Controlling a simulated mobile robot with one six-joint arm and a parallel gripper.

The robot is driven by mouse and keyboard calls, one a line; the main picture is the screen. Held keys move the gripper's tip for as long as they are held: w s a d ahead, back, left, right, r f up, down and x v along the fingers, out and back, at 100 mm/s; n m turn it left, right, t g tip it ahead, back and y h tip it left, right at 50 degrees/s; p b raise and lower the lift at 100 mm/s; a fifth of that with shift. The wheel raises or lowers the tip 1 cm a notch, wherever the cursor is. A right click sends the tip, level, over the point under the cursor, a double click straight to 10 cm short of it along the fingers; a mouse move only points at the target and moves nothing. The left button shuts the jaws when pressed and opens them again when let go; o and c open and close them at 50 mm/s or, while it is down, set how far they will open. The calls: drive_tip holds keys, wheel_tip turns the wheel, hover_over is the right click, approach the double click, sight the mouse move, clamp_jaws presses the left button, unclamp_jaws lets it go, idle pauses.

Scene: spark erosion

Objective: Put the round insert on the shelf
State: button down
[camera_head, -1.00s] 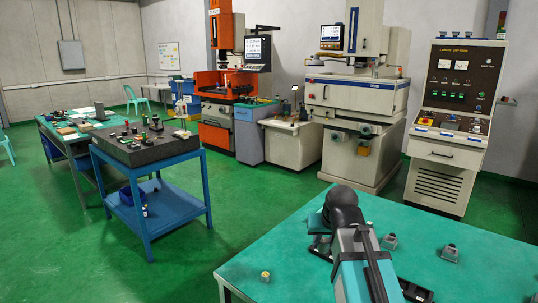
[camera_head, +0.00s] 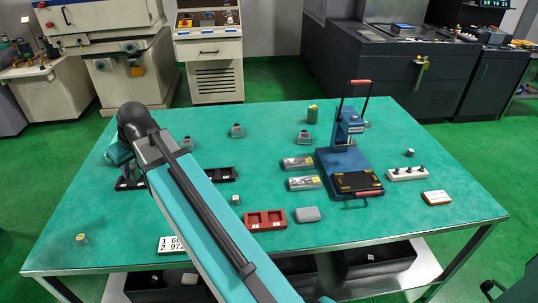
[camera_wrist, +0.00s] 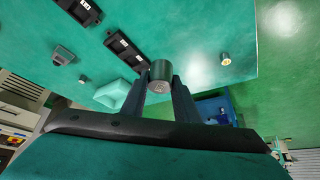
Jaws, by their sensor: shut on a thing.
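The round insert (camera_wrist: 162,74) is a short grey metal cylinder, seen end-on and from the side in the wrist view. My gripper (camera_wrist: 161,88) is shut on it, with the dark fingers on either side. In the head view my arm's dark elbow hides the gripper and the insert. A pale lower shelf (camera_head: 424,266) shows under the green table at the bottom right of the head view. I cannot tell whether this is the shelf the task names.
On the table (camera_head: 270,125) are a blue press stand (camera_head: 333,170), a red tray (camera_head: 265,220), a white pin holder (camera_head: 407,174) and several small blocks. A small cylinder (camera_head: 82,239) stands near the left front edge. Black bins (camera_head: 375,258) occupy part of the lower shelf.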

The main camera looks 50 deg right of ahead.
drive_tip(key=s+d+f+m+b, duration=0.15)
drive_tip(key=d+f, duration=0.25)
drive_tip(key=d, duration=0.9)
drive_tip(key=s+d+f+m+h, duration=0.1)
drive_tip(key=s+d+f+m, duration=0.1)
drive_tip(key=s+d, duration=0.4)
drive_tip(key=s+d+f+m+h+b, duration=0.1)
drive_tip(key=s+d+f, duration=0.3)
drive_tip(key=d, duration=1.1)
drive_tip(key=s+d+f+m+h+b, duration=0.1)
drive_tip(key=s+d+f+m+h, duration=0.1)
drive_tip(key=s+d, duration=0.8)
drive_tip(key=shift+s+d+f+m+g, duration=0.1)
drive_tip(key=shift+f+m+g, duration=0.15)
drive_tip(key=shift+f, duration=0.3)
drive_tip(key=shift+s+d+f+m+g, duration=0.15)
drive_tip(key=shift+f+m, duration=0.15)
drive_tip(key=shift+f, duration=0.2)
drive_tip(key=shift+a, duration=0.1)
drive_tip(key=shift+w, duration=0.15)
drive_tip(key=w+d, duration=0.3)
drive_tip(key=w+d+f+p, duration=0.1)
drive_tip(key=w+d, duration=0.3)
drive_tip(key=w+d+p, duration=0.1)
drive_tip(key=w+d, duration=0.3)
drive_tip(key=shift+w+f, duration=0.1)
drive_tip(key=shift+f, duration=0.05)
drive_tip(key=shift+d, duration=0.1)
drive_tip(key=shift+f+p, duration=0.2)
drive_tip(key=shift+p, duration=0.15)
